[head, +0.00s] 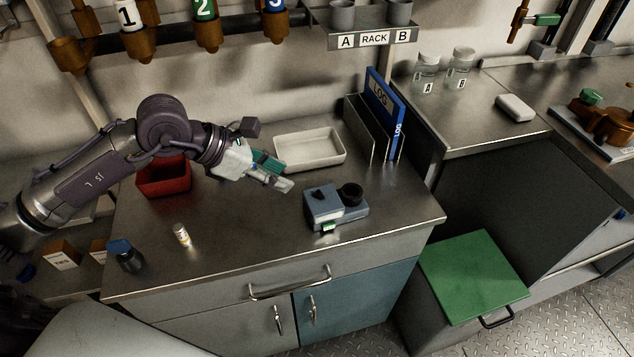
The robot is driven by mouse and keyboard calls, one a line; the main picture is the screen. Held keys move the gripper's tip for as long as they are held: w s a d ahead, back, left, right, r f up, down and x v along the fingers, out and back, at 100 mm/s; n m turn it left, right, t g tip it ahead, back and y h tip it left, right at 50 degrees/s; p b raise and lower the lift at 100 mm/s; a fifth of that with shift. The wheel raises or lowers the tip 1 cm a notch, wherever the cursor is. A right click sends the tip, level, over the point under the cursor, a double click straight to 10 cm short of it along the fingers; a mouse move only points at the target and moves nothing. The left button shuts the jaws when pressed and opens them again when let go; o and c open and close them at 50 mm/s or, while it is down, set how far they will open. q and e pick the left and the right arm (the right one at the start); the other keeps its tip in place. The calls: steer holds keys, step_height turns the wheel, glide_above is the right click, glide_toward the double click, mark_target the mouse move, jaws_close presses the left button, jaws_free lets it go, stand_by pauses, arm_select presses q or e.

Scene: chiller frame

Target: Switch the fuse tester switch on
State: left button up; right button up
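The fuse tester (322,209) is a blue-grey box near the front right of the steel counter. It has a small black lever-like part on its top left, a round black socket or knob on its right and a small green patch low on its front. I cannot tell the switch's position. My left gripper (284,185) is just left of the tester and a little behind it, apart from it in the picture. Its fingertips are seen from the side, so whether they are parted is unclear. Nothing shows held in it. My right gripper is not in view.
A white tray (310,163) and a blue log binder (384,105) in a holder stand behind the tester. A red bin (163,188) is under my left arm. A small white-yellow cylinder (181,235) and a dark blue-capped bottle (128,262) stand front left. The counter between is clear.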

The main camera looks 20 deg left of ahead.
mark_target(320, 191)
arm_select(q)
steer(key=p+x, duration=0.1)
steer(key=x, duration=0.8)
steer(key=shift+w+d+f, duration=0.2)
steer(key=shift+w+d, duration=0.05)
steer(key=shift+w+d+f, duration=0.1)
steer(key=shift+d+f, duration=0.05)
steer(key=shift+f, duration=0.1)
steer(key=shift+w+d+f, duration=0.1)
steer(key=shift+f, duration=0.05)
steer(key=shift+c, duration=1.1)
jaws_close()
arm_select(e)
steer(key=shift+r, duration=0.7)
